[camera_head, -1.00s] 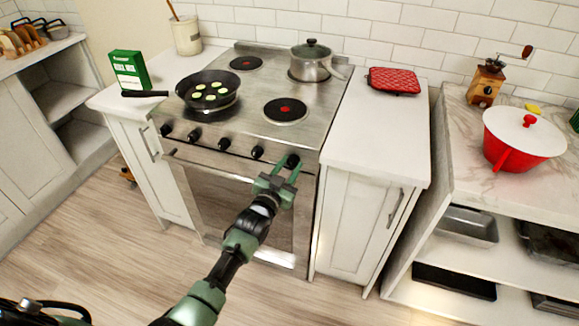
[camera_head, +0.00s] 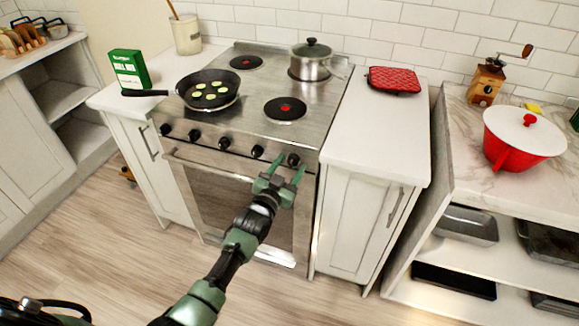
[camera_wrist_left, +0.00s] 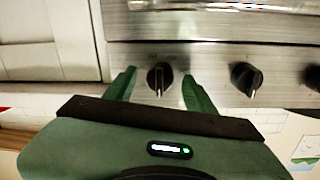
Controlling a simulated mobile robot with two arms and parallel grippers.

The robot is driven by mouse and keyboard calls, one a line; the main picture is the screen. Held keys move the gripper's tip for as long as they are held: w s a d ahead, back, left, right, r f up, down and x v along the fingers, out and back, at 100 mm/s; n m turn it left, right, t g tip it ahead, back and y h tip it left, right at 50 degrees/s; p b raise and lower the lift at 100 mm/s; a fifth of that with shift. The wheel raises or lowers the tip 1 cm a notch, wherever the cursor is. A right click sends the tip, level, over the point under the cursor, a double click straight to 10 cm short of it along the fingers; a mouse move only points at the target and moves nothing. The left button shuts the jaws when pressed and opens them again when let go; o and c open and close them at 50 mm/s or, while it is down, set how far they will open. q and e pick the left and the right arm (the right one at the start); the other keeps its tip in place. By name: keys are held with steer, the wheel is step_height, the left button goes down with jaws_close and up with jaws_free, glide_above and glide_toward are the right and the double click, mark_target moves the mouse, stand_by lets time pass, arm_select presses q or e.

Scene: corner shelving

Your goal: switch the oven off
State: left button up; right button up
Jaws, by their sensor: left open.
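The oven (camera_head: 232,170) is a steel range with a row of black knobs along its front panel. My left gripper (camera_head: 288,168) is open in front of the rightmost knob (camera_head: 293,160). In the left wrist view the gripper's green fingers (camera_wrist_left: 158,84) stand on either side of that knob (camera_wrist_left: 159,77), apart from it. The knob's pointer line is roughly vertical in that view. A second knob (camera_wrist_left: 246,78) sits to the right, outside the fingers. My right gripper is not in view.
A black pan (camera_head: 208,90) with green-rimmed slices and a steel pot (camera_head: 312,62) stand on the cooktop. The oven door handle (camera_head: 205,165) runs just below the knobs. White cabinets flank the oven. The wooden floor in front is clear.

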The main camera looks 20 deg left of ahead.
arm_select(q)
steer(key=s, duration=0.7)
steer(key=shift+s+a, duration=0.35)
steer(key=shift+s, duration=0.05)
steer(key=s+f+g, duration=0.3)
steer(key=s+f, duration=0.3)
steer(key=f, duration=0.5)
steer(key=s+f+g, duration=0.3)
steer(key=s+f, duration=0.3)
steer(key=f, duration=0.5)
steer(key=s+f+g, duration=0.3)
steer(key=s+f, duration=0.4)
steer(key=f, duration=0.4)
steer(key=s+f+g, duration=0.2)
steer(key=s+f, duration=0.3)
steer(key=s, duration=0.6)
steer(key=s+a+f+g+y, duration=0.1)
steer(key=s+f+g, duration=0.2)
steer(key=s, duration=0.8)
steer(key=s+a+f+g, duration=0.1)
steer(key=s+f+g, duration=0.1)
steer(key=s+f, duration=0.5)
steer(key=s, duration=0.4)
steer(key=shift+s+a+f+n+g+y, duration=0.15)
steer(key=shift+s+a+n+g+y, duration=0.15)
steer(key=shift+n+g, duration=0.1)
